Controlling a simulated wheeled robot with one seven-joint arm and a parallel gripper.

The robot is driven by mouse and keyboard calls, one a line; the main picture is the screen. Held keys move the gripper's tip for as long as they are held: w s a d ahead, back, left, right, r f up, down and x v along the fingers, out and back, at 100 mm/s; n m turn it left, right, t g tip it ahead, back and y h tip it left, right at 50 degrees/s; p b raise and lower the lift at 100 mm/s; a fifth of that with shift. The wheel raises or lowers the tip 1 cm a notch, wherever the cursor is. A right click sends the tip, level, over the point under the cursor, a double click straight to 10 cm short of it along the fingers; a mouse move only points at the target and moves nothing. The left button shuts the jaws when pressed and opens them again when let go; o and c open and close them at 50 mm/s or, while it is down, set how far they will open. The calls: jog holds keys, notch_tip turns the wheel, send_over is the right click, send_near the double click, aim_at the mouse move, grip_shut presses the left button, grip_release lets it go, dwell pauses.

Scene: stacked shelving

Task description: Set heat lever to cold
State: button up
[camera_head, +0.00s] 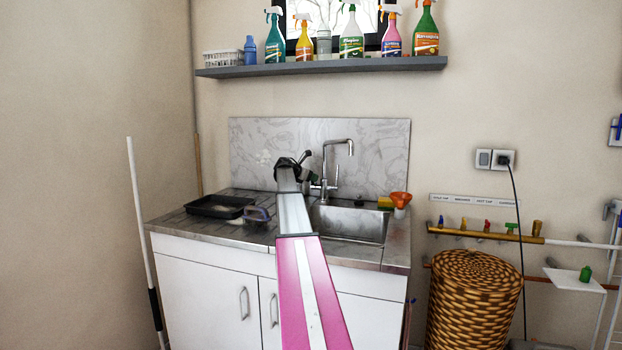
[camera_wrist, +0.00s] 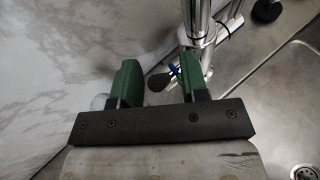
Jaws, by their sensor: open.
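The chrome faucet (camera_head: 325,168) stands at the back of the sink in the head view. In the wrist view its upright column (camera_wrist: 196,25) is just beyond the right finger. A small dark paddle (camera_wrist: 158,81) with a blue mark beside it, which looks like the heat lever, shows between the two fingers, seemingly apart from both. My gripper (camera_wrist: 158,65) is open, with green finger pads and nothing held. In the head view my gripper (camera_head: 294,161) is just left of the faucet, and the lever cannot be made out clearly there.
The marble backsplash (camera_head: 260,140) is close behind and left of my gripper. The sink basin (camera_head: 350,226) is to the right. A black tray (camera_head: 218,207) lies on the left counter. An orange funnel (camera_head: 400,197) and a sponge (camera_head: 385,203) stand right. A bottle shelf (camera_head: 320,67) hangs above.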

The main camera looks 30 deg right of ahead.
grip_shut()
jog(key=shift+w+d+r+g+y, duration=0.25)
jog(key=shift+w+d+g+y, duration=0.15)
jog(key=shift+d+y, duration=0.15)
jog(key=shift+w+d+n+g+y, duration=0.3)
jog(key=shift+n+g+y, duration=0.15)
jog(key=shift+y, duration=0.7)
jog(key=shift+n, duration=0.25)
grip_release()
